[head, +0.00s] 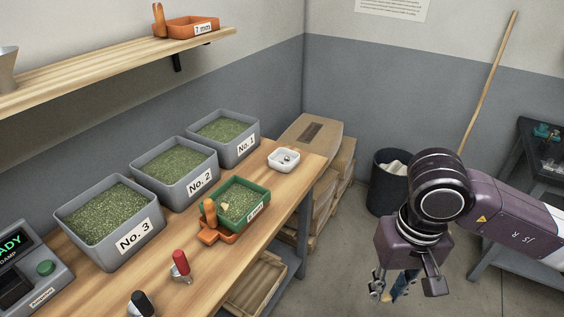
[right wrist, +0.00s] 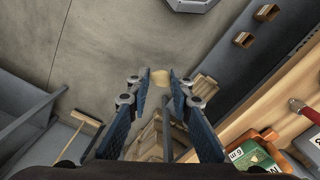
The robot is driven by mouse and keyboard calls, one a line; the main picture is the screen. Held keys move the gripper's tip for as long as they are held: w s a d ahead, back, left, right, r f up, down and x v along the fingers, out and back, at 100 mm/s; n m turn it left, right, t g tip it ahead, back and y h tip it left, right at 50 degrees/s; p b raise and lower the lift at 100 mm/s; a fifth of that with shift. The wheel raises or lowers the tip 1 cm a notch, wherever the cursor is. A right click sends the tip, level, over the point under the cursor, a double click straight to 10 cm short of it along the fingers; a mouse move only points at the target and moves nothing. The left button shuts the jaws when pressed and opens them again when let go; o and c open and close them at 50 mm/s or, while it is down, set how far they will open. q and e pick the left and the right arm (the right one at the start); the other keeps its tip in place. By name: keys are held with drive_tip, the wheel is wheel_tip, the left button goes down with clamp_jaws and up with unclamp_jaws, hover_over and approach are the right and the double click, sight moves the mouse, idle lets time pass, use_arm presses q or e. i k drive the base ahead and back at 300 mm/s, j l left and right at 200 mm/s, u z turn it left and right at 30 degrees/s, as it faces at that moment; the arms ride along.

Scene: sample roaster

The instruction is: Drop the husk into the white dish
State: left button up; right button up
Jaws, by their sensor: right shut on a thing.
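The white dish (head: 284,165) stands on the wooden bench near its far right end, with small dark and pale bits in it. My right gripper (head: 393,296) hangs over the floor, right of the bench and apart from the dish. The green sieve (head: 262,213) holds green beans and a pale piece, and sits by an orange holder. My left gripper is out of view.
Grey bins No. 1 (head: 244,149), No. 2 (head: 198,186) and No. 3 (head: 136,238) line the bench back. Red (head: 180,264) and black (head: 141,302) handles stand near the front. Cardboard boxes (head: 313,138) and a dark bin (head: 384,197) stand beyond the bench end.

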sight(284, 160)
drive_tip(key=i+u, duration=0.15)
drive_tip(key=u, duration=1)
drive_tip(key=i+l, duration=0.2)
drive_tip(key=l, duration=0.15)
drive_tip(key=i+l, duration=0.35)
drive_tip(key=l, duration=0.3)
drive_tip(key=i+l+u, duration=0.1)
drive_tip(key=l, duration=0.25)
drive_tip(key=i, duration=0.1)
